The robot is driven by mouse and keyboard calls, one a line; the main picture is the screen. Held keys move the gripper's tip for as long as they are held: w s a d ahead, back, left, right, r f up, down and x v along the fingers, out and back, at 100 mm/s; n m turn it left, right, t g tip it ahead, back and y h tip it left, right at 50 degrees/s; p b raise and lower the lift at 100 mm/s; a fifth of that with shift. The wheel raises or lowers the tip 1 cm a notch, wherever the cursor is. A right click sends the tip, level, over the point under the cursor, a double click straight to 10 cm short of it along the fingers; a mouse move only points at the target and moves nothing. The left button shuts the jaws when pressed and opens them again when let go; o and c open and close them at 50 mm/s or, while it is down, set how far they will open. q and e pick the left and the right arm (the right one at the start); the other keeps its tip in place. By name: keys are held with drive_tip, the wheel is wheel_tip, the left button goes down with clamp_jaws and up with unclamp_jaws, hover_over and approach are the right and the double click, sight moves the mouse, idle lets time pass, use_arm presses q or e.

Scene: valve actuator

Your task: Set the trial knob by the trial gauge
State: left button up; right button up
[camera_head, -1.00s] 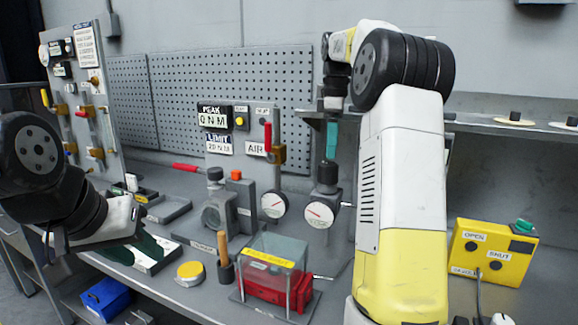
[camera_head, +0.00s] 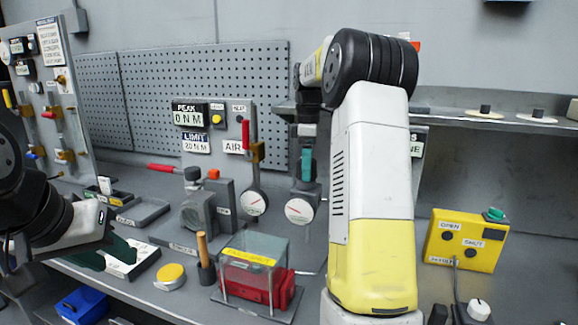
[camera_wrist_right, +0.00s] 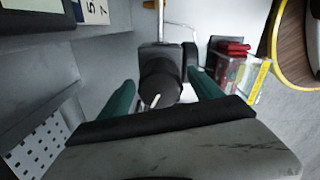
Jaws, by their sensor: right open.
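The trial knob (camera_wrist_right: 160,88) is a dark round knob with a white line on its top, in the right wrist view. My right gripper (camera_wrist_right: 161,78) is open, its green fingers on either side of the knob; I cannot tell if they touch it. In the head view my right gripper (camera_head: 306,173) points straight down over the knob's unit and hides most of the knob. The trial gauge (camera_head: 298,211), a white dial with a red needle, faces front just below; its reading is too small to tell. My left gripper (camera_head: 112,250) is low at the left, its fingers partly hidden.
Another gauge (camera_head: 253,203) stands just left, under a red-handled valve (camera_head: 246,137). A clear box with red contents (camera_head: 257,280) is in front. A yellow OPEN/SHUT box (camera_head: 465,242) sits at the right. A shelf (camera_head: 450,117) runs behind my right arm.

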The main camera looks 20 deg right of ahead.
drive_tip(key=c, duration=1.4)
drive_tip(key=shift+o, duration=0.2)
drive_tip(key=shift+m, duration=0.3)
drive_tip(key=m, duration=1.1)
drive_tip(key=shift+m, duration=0.3)
drive_tip(key=m, duration=1.1)
drive_tip(key=shift+m, duration=0.3)
drive_tip(key=shift+r, duration=0.1)
